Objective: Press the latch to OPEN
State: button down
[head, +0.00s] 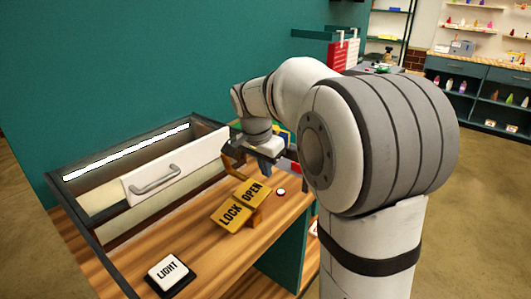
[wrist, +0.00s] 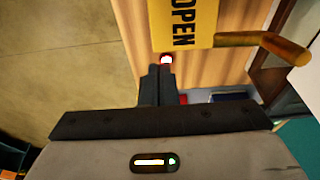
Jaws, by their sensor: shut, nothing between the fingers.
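The latch is a yellow rocker plate (head: 240,206) on the wooden counter, with a LOCK half at lower left and an OPEN half at upper right. In the wrist view the OPEN half (wrist: 182,22) shows at the top edge; the LOCK half is out of frame. A bent yellow bar (wrist: 262,40) runs from the plate's side toward a white panel. My gripper (wrist: 158,72) is shut and empty, its tips just below the OPEN end in the picture and apart from it there. In the head view my gripper (head: 265,168) is above and behind the OPEN end.
A small round lamp (head: 281,191), reddish-white in the wrist view (wrist: 166,58), sits beside the OPEN end. A framed case (head: 75,222) holds a white drawer (head: 175,165) with a metal handle. A LIGHT button (head: 168,272) is at the front. The counter right of the latch is mostly clear.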

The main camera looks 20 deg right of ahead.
aim_at(268, 189)
jog(key=shift+x, duration=2.45)
